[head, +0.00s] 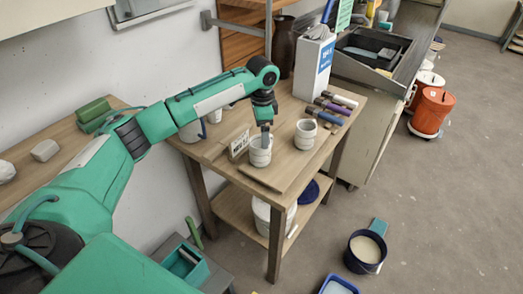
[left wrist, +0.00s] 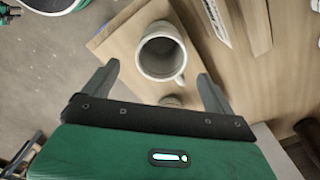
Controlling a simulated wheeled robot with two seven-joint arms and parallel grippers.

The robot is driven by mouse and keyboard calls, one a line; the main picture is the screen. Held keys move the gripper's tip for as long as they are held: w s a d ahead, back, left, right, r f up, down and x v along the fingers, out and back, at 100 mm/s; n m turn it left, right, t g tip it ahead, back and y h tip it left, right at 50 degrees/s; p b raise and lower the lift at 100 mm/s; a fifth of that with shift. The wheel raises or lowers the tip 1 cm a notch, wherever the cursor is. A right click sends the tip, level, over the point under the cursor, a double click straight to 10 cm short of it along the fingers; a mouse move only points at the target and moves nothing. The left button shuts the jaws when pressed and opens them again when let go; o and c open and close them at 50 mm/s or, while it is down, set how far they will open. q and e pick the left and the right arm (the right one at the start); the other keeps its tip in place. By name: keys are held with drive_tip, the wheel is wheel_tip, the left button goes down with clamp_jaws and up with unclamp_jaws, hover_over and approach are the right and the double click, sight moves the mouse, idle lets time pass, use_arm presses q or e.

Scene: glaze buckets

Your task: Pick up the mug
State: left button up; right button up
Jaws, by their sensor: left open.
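A pale grey mug (head: 259,157) stands upright on a wooden board on the small wooden table in the head view. In the left wrist view the mug (left wrist: 183,56) is seen from above, open and empty-looking, with its handle at the lower right. My left gripper (head: 266,131) is right above the mug, pointing down. In the left wrist view the left gripper (left wrist: 158,72) is open, with one finger on each side of the mug and gaps between. A similar pale cup (head: 305,137) stands to the right. My right gripper is not in view.
A dark bucket (head: 364,254) and an orange bucket (head: 433,110) stand on the floor.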

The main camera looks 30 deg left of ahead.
use_arm(q)
wheel_tip(320, 180, down, 5)
drive_tip(key=shift+a+r+p, duration=0.1)
drive_tip(key=shift+r+p, duration=0.1)
drive_tip(key=shift+p, duration=0.85)
drive_tip(key=shift+f, duration=0.6)
drive_tip(key=shift+r, duration=0.1)
drive_tip(key=c, duration=1.3)
drive_tip(key=shift+o, duration=0.2)
